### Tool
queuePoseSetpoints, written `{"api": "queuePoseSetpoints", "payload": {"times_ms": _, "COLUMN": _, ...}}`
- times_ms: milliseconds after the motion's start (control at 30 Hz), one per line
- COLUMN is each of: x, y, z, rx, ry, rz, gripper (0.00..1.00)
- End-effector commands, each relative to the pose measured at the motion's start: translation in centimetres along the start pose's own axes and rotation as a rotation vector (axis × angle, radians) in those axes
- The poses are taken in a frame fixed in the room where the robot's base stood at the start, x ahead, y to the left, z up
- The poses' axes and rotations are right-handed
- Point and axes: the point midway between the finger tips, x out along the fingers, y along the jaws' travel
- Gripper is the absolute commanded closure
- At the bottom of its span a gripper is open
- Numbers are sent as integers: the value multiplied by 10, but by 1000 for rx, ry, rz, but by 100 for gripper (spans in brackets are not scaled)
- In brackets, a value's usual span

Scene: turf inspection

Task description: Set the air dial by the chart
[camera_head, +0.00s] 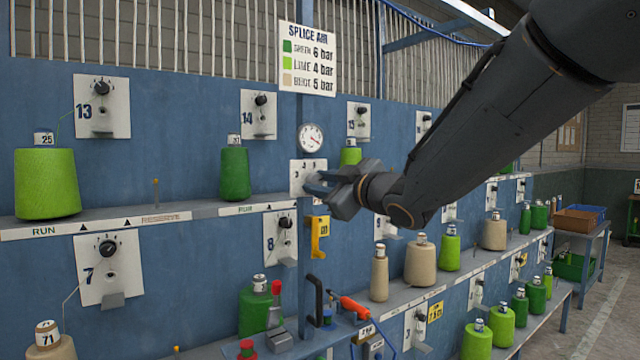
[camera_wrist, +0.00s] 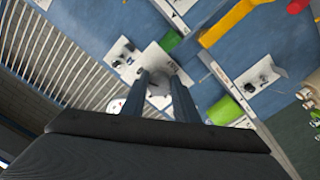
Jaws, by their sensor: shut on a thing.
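The chart (camera_head: 308,60) is a white sign headed SPLICE AIR. It reads green 6 bar, lime 4 bar and beige 5 bar beside colour patches. Below it is a round white gauge (camera_head: 311,138) with a red needle; its value is too small to read. Under the gauge is the white air dial plate (camera_head: 298,169) with small numbers along its top. My gripper (camera_head: 322,186) is at the plate's right side and hides part of it. In the wrist view its two fingers are shut on the grey dial knob (camera_wrist: 160,89), in front of the plate (camera_wrist: 163,61). The knob's pointer setting cannot be told.
A lime cone (camera_head: 47,183) and a green cone (camera_head: 235,173) stand on the upper shelf (camera_head: 120,222). A yellow bracket (camera_head: 319,238) hangs below the dial. Several cones line the lower shelf.

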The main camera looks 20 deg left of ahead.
Motion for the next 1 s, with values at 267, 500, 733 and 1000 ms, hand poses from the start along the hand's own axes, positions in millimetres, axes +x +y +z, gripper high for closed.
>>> {"api": "queuePoseSetpoints", "payload": {"times_ms": 267, "x": 0, "y": 0, "z": 0, "rx": 0, "ry": -1, "rz": -1, "gripper": 54}}
{"api": "queuePoseSetpoints", "payload": {"times_ms": 500, "x": -3, "y": 0, "z": 0, "rx": -1, "ry": 0, "rz": 0, "gripper": 54}}
{"api": "queuePoseSetpoints", "payload": {"times_ms": 733, "x": -30, "y": 0, "z": 1, "rx": -2, "ry": 0, "rz": 2, "gripper": 54}}
{"api": "queuePoseSetpoints", "payload": {"times_ms": 1000, "x": -66, "y": 0, "z": 1, "rx": -1, "ry": -1, "rz": 1, "gripper": 54}}
